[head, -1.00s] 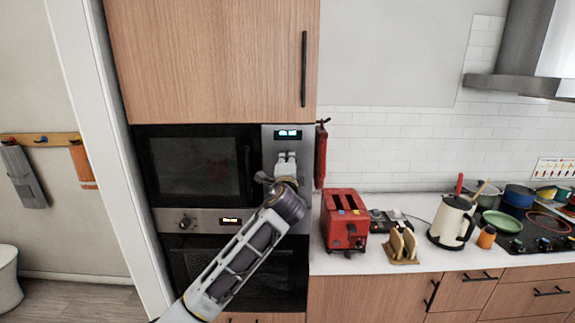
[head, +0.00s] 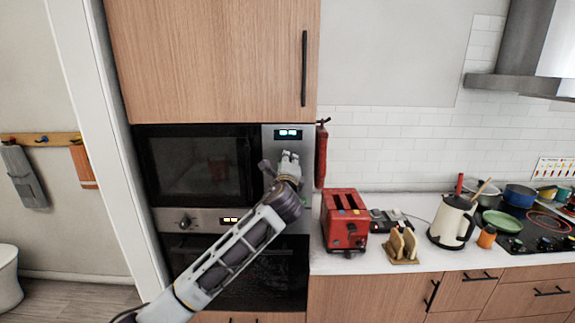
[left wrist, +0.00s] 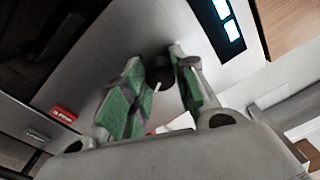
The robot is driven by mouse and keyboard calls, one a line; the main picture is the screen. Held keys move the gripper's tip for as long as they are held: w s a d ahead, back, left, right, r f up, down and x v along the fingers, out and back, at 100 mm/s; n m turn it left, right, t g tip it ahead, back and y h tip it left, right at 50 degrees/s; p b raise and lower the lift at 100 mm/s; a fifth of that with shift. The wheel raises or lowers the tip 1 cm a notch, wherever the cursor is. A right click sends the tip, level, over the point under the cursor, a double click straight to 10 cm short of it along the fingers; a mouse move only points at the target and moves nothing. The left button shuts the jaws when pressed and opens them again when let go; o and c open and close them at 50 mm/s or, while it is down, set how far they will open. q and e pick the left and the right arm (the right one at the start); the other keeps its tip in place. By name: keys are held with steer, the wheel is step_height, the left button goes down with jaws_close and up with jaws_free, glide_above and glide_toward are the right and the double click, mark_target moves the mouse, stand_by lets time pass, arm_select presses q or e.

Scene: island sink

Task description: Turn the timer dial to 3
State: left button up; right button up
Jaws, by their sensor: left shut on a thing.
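The timer dial (left wrist: 160,72) is a small dark round knob with a white mark on the steel control panel (left wrist: 85,95). It shows between the green-padded fingers of my left gripper (left wrist: 158,88) in the left wrist view. The gripper is shut on the dial, one finger on each side. In the head view my left gripper (head: 289,157) is at the panel, below the lit timer display (head: 288,133), and hides the dial. The display also shows at the top of the left wrist view (left wrist: 228,18). Its digits are too small to read. My right gripper is not in view.
The dark microwave door (head: 195,167) is left of the panel, with an oven (head: 240,275) below. A red item (head: 321,155) hangs just right of the panel. A red toaster (head: 345,225) stands on the counter to the right, with a kettle (head: 450,225) farther along.

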arm_select(q)
steer(key=shift+d+f, duration=0.1)
steer(key=o, duration=1)
steer(key=shift+o, duration=0.2)
steer(key=shift+s, duration=0.15)
steer(key=s, duration=1.1)
steer(key=shift+s+a, duration=0.25)
steer(key=shift+s, duration=0.1)
steer(key=shift+f, duration=0.2)
